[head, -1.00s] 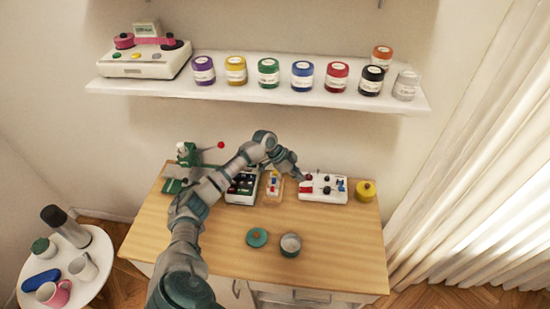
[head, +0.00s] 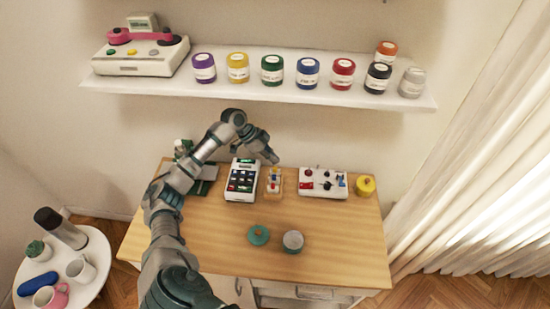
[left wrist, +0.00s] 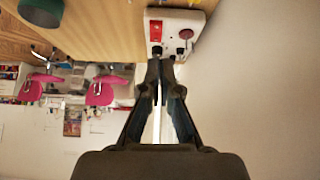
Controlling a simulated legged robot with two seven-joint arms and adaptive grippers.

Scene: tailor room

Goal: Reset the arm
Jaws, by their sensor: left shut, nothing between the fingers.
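My left arm comes in from the lower left in the head view and bends over the back of the wooden table (head: 220,235). My left gripper (head: 275,160) is above the small tray of coloured pieces (head: 274,182), near the wall. In the left wrist view the gripper (left wrist: 158,64) has its fingertips together with nothing held. Beyond the tips is the white panel with red parts and dark knobs (left wrist: 170,32); the panel also shows in the head view (head: 323,184). My right gripper is not in view.
A calculator-like device (head: 242,180) stands left of the tray. A yellow pot (head: 365,186), a green lid (head: 258,235) and a grey-topped jar (head: 292,241) are on the table. A wall shelf (head: 240,90) holds several jars above. A round side table (head: 95,245) stands left.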

